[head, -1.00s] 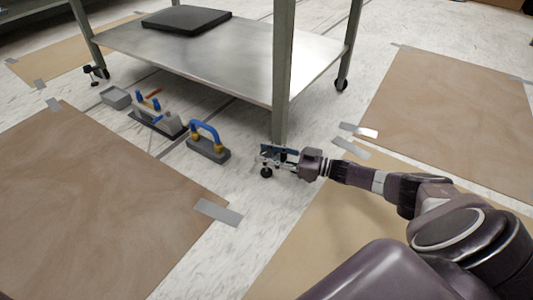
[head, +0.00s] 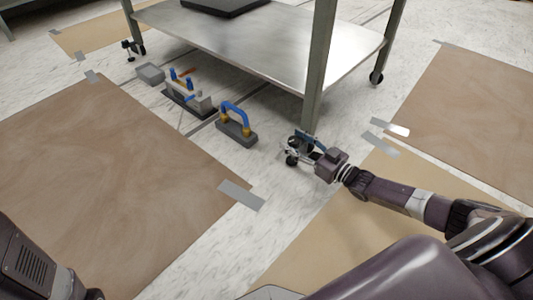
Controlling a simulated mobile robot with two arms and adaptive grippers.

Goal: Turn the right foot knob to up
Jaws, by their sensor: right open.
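The foot of the steel cart's near leg (head: 317,75) stands on the floor, with a dark round foot part (head: 292,161) just showing at its base. My right gripper (head: 300,144) is open at this foot, with its fingers close around or beside it. I cannot tell whether they touch it. The gripper hides most of the foot, and the knob and its position are too small and covered to make out. My left gripper is out of view; only a dark part of my left arm shows at the lower left.
A blue-handled suction lifter (head: 236,128) stands on the floor left of the leg. Behind it are a grey tool tray (head: 205,106) and a small grey box (head: 150,73). The lower shelf (head: 255,45) overhangs behind the leg. Brown sheets (head: 110,190) lie taped on the floor.

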